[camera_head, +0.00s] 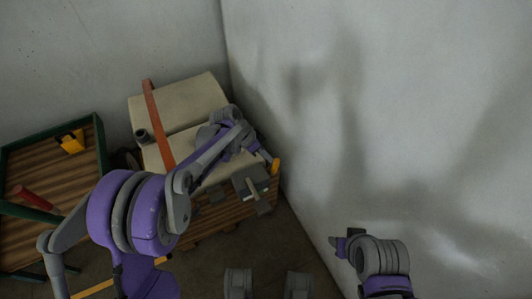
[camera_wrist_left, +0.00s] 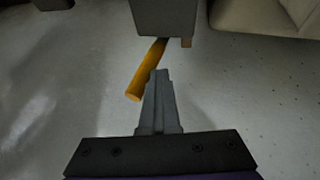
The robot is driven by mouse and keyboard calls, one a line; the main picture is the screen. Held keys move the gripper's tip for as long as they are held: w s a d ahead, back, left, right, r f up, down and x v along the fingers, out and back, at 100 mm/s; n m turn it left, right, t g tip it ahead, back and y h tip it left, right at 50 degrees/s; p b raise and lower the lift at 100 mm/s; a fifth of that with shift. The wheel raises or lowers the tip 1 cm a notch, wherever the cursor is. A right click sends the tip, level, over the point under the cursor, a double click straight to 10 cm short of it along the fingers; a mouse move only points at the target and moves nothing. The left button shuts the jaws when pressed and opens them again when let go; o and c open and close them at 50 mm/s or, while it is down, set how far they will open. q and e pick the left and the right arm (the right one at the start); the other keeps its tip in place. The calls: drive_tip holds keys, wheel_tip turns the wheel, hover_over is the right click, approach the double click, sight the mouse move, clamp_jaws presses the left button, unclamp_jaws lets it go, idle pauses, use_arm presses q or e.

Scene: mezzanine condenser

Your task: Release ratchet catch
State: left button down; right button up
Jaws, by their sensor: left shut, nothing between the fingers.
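A grey ratchet body (camera_head: 262,175) sits at the right front corner of the strapped load in the head view, with a small pale peg (camera_head: 253,190) on it. Its short yellow-orange lever (camera_head: 276,165) sticks up at the right. In the left wrist view the grey body (camera_wrist_left: 165,17) is at the top, and the yellow lever (camera_wrist_left: 146,72) slants down from it. My left gripper (camera_head: 266,157) is shut and empty; its fingers (camera_wrist_left: 160,76) appear just beside the lever. Contact cannot be told. My right gripper (camera_head: 337,243) is low at the right, away from the ratchet; its opening is unclear.
Cream bundles (camera_head: 195,100) under an orange strap (camera_head: 156,120) lie on a wooden base (camera_head: 205,224). A green-framed wooden table (camera_head: 98,135) at the left carries a yellow object (camera_head: 71,142) and a red object (camera_head: 33,198). A bare wall (camera_head: 400,110) stands close at the right.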

sight(274, 168)
use_arm(q)
drive_tip(key=s+d+t+y, duration=0.1)
drive_tip(key=s, duration=0.1)
drive_tip(key=s+d+m+t+y, duration=0.1)
drive_tip(key=s+t, duration=0.1)
drive_tip(key=shift+d+f+t, duration=0.15)
drive_tip(key=shift+t, duration=0.15)
drive_tip(key=s+d+f+m+t+y+b, duration=0.1)
drive_tip(key=s+d+f+t+y+b, duration=0.1)
drive_tip(key=s+f+t+b, duration=0.1)
drive_tip(key=shift+s+d+f+t, duration=0.3)
drive_tip(key=shift+s+f+t, duration=0.15)
drive_tip(key=shift+s, duration=0.35)
use_arm(e)
drive_tip(key=shift+s+d+f, duration=0.1)
drive_tip(key=shift+d+f, duration=0.05)
drive_tip(key=shift+f, duration=0.65)
drive_tip(key=shift+s+d+f, duration=0.1)
drive_tip(key=shift+f, duration=0.65)
use_arm(q)
drive_tip(key=shift+s+f, duration=0.15)
